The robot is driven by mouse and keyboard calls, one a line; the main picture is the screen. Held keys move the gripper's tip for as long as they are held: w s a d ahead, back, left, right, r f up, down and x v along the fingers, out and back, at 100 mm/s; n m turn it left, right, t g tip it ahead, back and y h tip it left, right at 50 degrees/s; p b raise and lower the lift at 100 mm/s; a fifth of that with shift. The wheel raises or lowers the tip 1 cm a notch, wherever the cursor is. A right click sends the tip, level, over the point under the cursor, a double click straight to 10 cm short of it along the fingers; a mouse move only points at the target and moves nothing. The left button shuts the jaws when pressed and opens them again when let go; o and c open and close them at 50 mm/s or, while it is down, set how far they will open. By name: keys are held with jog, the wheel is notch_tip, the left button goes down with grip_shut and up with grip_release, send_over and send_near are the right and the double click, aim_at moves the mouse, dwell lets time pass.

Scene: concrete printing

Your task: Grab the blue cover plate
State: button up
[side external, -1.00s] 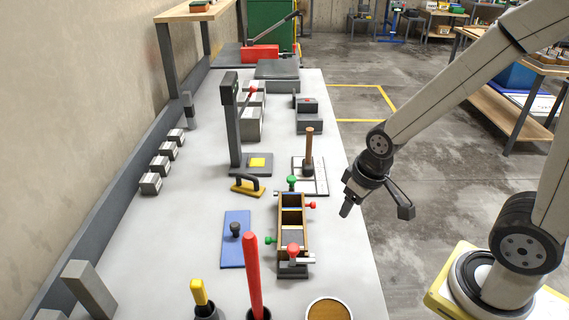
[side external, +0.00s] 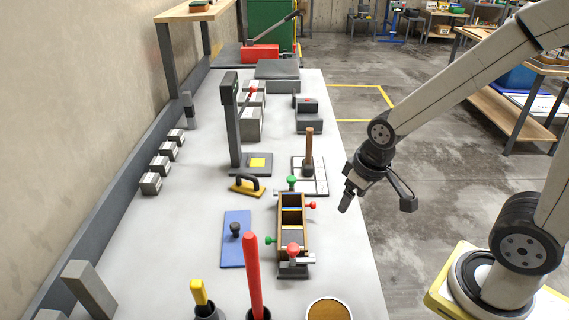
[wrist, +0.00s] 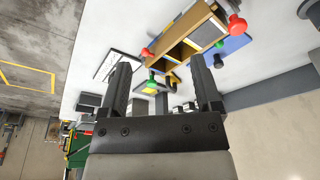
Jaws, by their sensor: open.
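The blue cover plate (side external: 232,251) lies flat on the grey table, with a black knob (side external: 235,229) on top. In the wrist view the blue plate (wrist: 234,46) shows at the upper right, partly hidden behind the wooden mould. The mould (side external: 292,214), with red and green clamp knobs, stands just right of the plate in the side view. My gripper (side external: 376,204) hangs in the air past the table's right edge, to the right of the mould and apart from everything. In the wrist view its two fingers (wrist: 160,90) are spread apart with nothing between them.
A yellow float (side external: 247,185) lies behind the plate. A red-handled tool (side external: 252,270), a yellow-handled tool (side external: 200,292) and a round tub (side external: 329,309) stand at the front. A scale-like stand (side external: 233,130) rises behind.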

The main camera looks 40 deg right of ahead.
jog(key=w+a+r+n+t+h, duration=0.2)
jog(key=w+a+n+t, duration=0.5)
jog(key=n, duration=0.9)
jog(key=w+a+r+n+t+h, duration=0.1)
jog(key=w+a+n+t+h, duration=0.15)
jog(key=w+a+n, duration=1)
jog(key=n+t+y, duration=0.1)
jog(key=n+y, duration=0.1)
jog(key=n, duration=0.3)
send_near(236, 229)
jog(key=shift+s+a+h, duration=0.1)
jog(key=shift+a+h, duration=0.1)
jog(key=shift+h, duration=0.05)
jog(key=shift+x, duration=3.4)
